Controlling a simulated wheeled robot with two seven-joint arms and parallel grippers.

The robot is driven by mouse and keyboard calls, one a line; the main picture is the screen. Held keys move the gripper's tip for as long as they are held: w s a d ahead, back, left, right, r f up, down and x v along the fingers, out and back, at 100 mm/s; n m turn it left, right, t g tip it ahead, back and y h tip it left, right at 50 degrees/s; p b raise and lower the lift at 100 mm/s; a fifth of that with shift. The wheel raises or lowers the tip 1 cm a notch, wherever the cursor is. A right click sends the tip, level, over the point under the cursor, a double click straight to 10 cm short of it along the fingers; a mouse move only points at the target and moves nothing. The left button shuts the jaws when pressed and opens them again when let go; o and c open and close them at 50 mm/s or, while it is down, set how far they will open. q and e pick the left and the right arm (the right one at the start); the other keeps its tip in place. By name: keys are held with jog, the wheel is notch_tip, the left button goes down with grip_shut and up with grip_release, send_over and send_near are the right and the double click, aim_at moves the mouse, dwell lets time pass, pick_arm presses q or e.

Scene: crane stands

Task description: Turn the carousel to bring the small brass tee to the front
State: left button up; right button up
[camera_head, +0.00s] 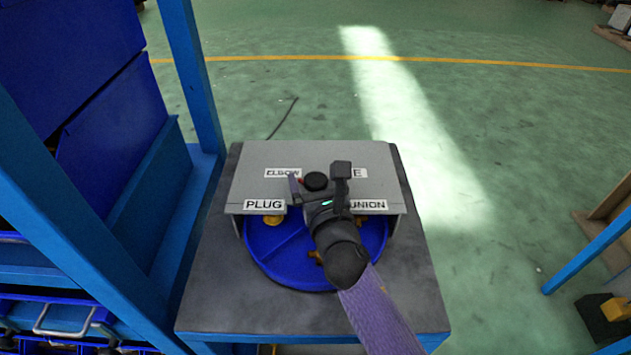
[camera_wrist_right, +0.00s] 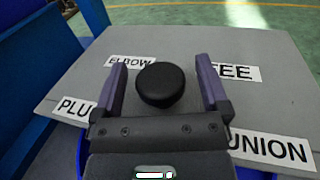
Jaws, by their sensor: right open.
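The carousel is a blue round tray (camera_head: 270,258) with divider walls, mostly under a fixed grey cover (camera_head: 270,155). The cover has labels PLUG, ELBOW, TEE (partly hidden in the head view) and UNION. A black round knob (camera_head: 316,181) stands on the cover's middle. My right gripper (camera_head: 317,173) is open, with its fingers on either side of the knob; the right wrist view shows gaps beside the knob (camera_wrist_right: 160,84). One brass part (camera_head: 272,222) lies by the PLUG label, another (camera_head: 315,257) shows beside my right wrist. I cannot tell which is the tee. My left gripper is out of view.
The carousel stands on a dark grey table (camera_head: 415,290) with blue edges. A blue rack with bins (camera_head: 130,190) stands close on the left. A blue frame (camera_head: 590,250) stands at far right.

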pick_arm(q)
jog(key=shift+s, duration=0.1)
pick_arm(e)
grip_shut()
dwell(0.3)
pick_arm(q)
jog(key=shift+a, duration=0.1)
